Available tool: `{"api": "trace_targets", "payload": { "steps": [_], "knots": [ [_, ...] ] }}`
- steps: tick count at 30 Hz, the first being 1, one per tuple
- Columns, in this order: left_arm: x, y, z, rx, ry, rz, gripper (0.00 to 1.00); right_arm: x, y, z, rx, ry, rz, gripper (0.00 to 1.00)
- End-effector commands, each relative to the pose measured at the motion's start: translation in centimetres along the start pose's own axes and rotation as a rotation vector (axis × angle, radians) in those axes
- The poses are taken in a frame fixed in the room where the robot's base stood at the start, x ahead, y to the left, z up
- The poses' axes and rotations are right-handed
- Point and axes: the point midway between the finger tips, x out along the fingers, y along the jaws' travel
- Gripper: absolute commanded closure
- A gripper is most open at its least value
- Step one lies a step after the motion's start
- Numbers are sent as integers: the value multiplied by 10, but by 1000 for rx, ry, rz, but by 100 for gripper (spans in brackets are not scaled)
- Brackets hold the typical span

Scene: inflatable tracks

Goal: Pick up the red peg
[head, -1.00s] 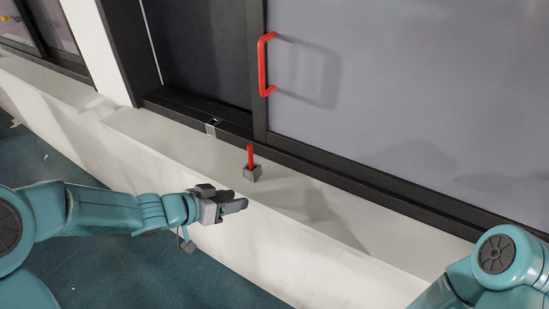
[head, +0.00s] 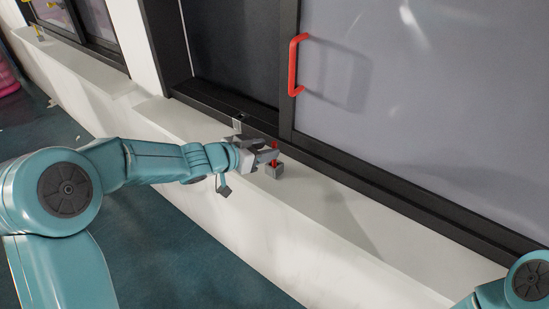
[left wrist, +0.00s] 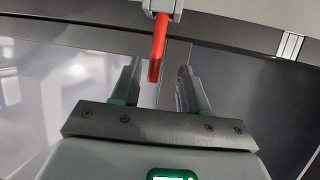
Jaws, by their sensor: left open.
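The fingers show a gap on both sides of the peg. My right gripper is outside the views.
The white sill (head: 340,205) runs along a dark-framed sliding window. A red handle (head: 293,66) is fixed to the pane above the peg. A small metal catch (head: 237,125) sits on the frame left of the peg. The sill right of the block is clear.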

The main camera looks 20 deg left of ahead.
Motion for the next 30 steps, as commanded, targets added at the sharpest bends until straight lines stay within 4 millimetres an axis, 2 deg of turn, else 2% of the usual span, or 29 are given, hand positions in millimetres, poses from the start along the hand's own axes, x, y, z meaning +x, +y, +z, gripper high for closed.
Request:
{"api": "trace_targets", "payload": {
  "steps": [9, 18, 20, 22, 23, 30],
  "knots": [
    [45, 8, -4, 0, -1, 3, 56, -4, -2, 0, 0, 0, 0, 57],
    [52, 8, -3, -1, 0, 1, 56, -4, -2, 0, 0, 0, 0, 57],
    [52, 8, -3, -1, 0, 1, 72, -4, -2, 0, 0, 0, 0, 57],
    [52, 8, -3, -1, -1, 1, 95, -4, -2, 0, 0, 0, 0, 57],
    [52, 8, -3, -1, -1, 1, 100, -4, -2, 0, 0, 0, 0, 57],
    [52, 8, -2, -1, -2, 1, 100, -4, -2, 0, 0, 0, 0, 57]
  ]
}}
